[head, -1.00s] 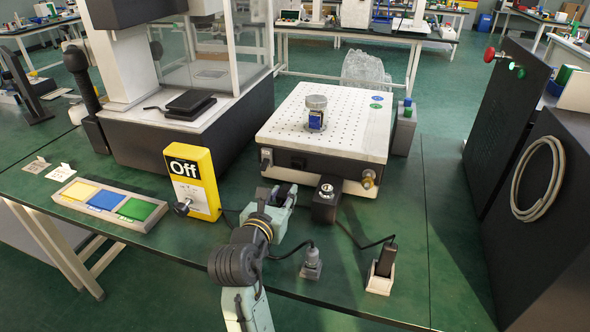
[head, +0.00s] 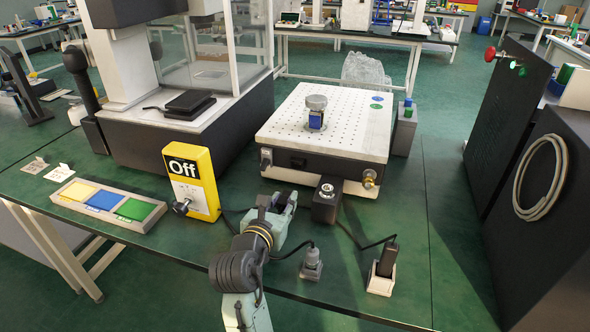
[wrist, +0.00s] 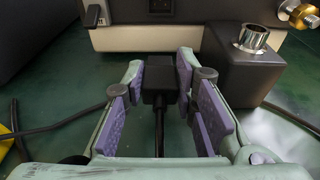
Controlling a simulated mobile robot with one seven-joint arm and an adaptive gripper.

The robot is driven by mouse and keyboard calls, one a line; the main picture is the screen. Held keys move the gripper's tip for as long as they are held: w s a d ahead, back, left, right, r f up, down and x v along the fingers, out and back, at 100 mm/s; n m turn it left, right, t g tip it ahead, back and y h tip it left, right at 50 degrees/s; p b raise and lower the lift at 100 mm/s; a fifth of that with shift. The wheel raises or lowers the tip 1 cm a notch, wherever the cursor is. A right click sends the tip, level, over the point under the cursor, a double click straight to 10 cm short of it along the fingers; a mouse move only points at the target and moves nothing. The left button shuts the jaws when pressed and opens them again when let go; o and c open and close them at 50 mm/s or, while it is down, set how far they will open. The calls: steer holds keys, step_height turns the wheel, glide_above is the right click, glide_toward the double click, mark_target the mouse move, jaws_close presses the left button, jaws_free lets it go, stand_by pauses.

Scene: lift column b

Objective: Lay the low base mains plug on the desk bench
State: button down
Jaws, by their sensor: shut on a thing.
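My gripper (head: 276,204) is at the front of the low base, over the green desk bench (head: 165,262). In the wrist view, the black mains plug (wrist: 160,84) sits between the purple finger pads of my gripper (wrist: 162,78), which is shut on it. Its black cable (wrist: 160,130) runs back toward the palm. The plug is apart from the low base (head: 335,125), a white perforated plate on a dark-fronted box. The base's black inlet (wrist: 162,5) shows at the top of the wrist view. I cannot tell whether the plug touches the bench.
A black block with a metal ring (head: 326,198) stands close to the right of my gripper. A yellow "Off" box (head: 193,180) is to the left. A grey plug (head: 311,262) and a white holder (head: 380,283) with a black plug stand in front on the right.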

steer(key=shift+f+b, duration=0.8)
steer(key=shift+f, duration=0.8)
steer(key=c, duration=1.2)
jaws_free()
steer(key=v, duration=0.7)
steer(key=shift+s+a, duration=0.1)
steer(key=shift+s, duration=0.2)
